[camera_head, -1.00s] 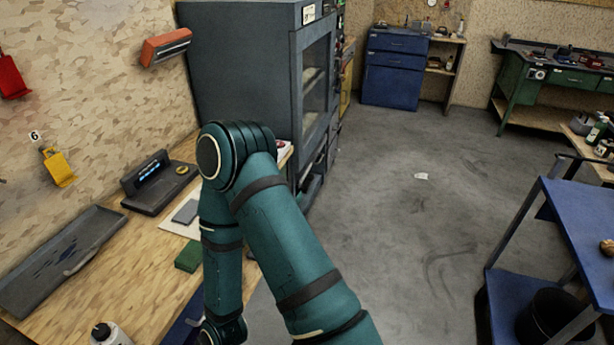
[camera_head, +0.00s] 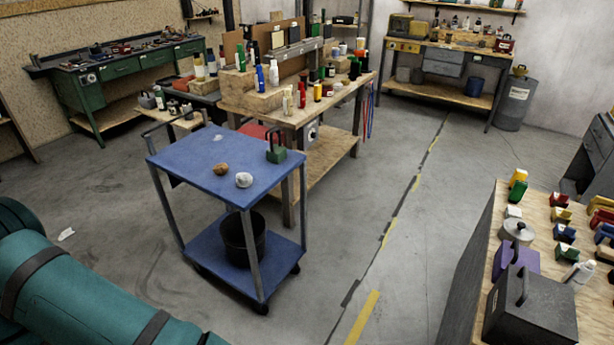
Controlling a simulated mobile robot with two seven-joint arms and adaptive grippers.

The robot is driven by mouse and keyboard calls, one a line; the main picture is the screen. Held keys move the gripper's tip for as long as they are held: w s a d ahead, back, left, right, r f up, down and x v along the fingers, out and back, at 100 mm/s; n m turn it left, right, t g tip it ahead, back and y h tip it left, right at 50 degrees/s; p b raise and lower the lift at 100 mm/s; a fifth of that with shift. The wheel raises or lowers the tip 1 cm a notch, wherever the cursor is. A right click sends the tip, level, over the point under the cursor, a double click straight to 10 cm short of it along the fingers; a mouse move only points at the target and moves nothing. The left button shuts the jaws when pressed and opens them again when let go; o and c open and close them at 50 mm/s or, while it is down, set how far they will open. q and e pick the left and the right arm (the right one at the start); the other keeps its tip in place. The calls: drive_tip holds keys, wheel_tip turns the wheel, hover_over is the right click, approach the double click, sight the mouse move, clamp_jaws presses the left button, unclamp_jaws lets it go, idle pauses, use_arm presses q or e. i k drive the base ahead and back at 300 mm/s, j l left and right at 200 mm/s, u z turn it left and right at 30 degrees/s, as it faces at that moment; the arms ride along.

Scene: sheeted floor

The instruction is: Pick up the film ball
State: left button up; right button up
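A whitish, crumpled-looking ball (camera_head: 244,180), which looks like the film ball, sits on the top shelf of the blue cart (camera_head: 190,163). A brown lump (camera_head: 221,169) lies just left of it, a small gap apart. Part of my teal arm shows at the lower left, well away from the cart. Neither of my grippers is in view.
A wooden workbench (camera_head: 290,121) stands behind. A small white scrap (camera_head: 66,234) lies on the floor. Floor in front is clear.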

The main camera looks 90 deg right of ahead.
sight(244, 179)
drive_tip(key=z, duration=2.65)
